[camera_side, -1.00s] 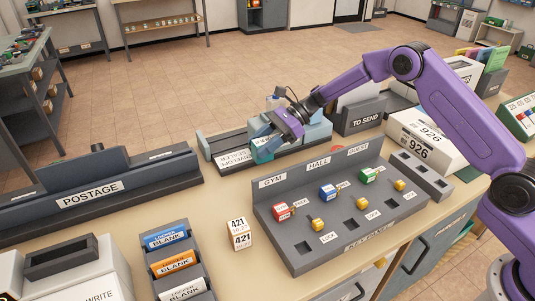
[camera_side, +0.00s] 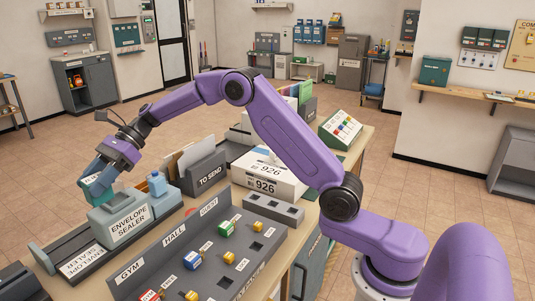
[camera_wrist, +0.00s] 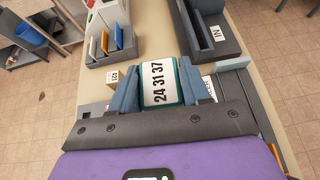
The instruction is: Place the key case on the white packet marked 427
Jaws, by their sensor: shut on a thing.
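My gripper (camera_side: 100,178) is shut on a teal case (camera_side: 96,193) that I take to be the key case. In the wrist view the case (camera_wrist: 161,83) sits between both fingers, with a white label reading 24 31 37. In the side view the gripper holds it behind and above the grey-green envelope sealer (camera_side: 128,216); whether they touch is unclear. I cannot make out a white packet marked 427. A small box (camera_wrist: 113,77) beside the left finger in the wrist view seems to read 421 and is partly hidden.
A sloped key rack marked GYM, HALL, GUEST (camera_side: 180,245) stands in front of the sealer. A TO SEND holder (camera_side: 208,175) and a white box marked 926 (camera_side: 262,178) are to its right. A card holder (camera_wrist: 107,48) and a dark tray (camera_wrist: 207,50) lie beyond the gripper.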

